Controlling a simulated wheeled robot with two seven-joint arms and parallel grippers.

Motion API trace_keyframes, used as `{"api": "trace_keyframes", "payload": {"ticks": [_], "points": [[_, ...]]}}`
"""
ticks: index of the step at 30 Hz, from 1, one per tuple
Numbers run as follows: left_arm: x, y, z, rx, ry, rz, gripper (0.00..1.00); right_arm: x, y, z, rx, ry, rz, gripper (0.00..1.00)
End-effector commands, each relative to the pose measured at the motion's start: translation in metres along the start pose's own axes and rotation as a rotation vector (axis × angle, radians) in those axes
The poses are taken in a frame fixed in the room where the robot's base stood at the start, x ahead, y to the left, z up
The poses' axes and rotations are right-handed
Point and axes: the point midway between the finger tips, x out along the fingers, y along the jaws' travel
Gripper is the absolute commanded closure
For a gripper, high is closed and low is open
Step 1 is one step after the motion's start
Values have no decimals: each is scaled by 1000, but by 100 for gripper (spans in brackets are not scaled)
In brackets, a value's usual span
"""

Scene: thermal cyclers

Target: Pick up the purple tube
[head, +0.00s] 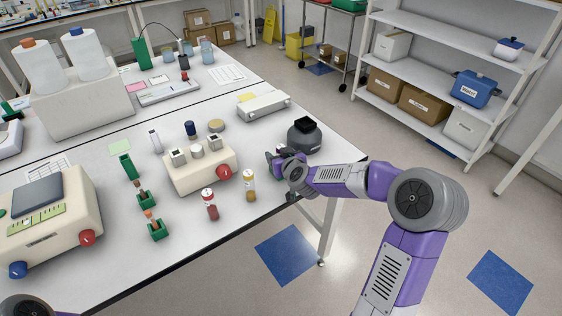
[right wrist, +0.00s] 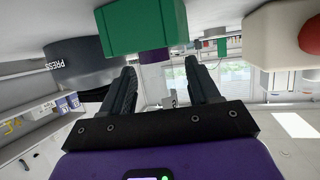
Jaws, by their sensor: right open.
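A purple tube (right wrist: 153,56) shows in the right wrist view, which looks upside down. Only a short purple part is visible, sticking out of a green holder (right wrist: 142,25). My right gripper (right wrist: 158,72) is open, its two dark fingers apart with the purple part beyond and between their tips in the picture. I cannot tell the remaining distance. In the head view my right gripper (head: 274,160) is at the table's right edge, beside the dark press device, and hides most of the holder and the tube. My left gripper is not in view.
The dark press device (head: 305,136) stands close behind my right gripper. A beige machine (head: 199,174) with a red knob is to its left. Yellow (head: 249,185) and red (head: 210,204) tubes stand in front. Several green holders (head: 156,230) are farther left.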

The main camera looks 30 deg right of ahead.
Motion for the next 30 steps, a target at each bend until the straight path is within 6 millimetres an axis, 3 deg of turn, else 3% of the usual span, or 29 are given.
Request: {"api": "trace_keyframes", "payload": {"ticks": [10, 19, 26, 30], "points": [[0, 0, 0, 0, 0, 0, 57, 7, 0, 0, -1, 0, 0, 39], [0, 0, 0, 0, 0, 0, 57, 7, 0, 0, 0, 0, 0, 84], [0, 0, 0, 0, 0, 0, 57, 6, 0, -2, 0, 0, 0, 85], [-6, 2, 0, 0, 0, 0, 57, 0, 0, -16, -3, 3, 1, 85]]}}
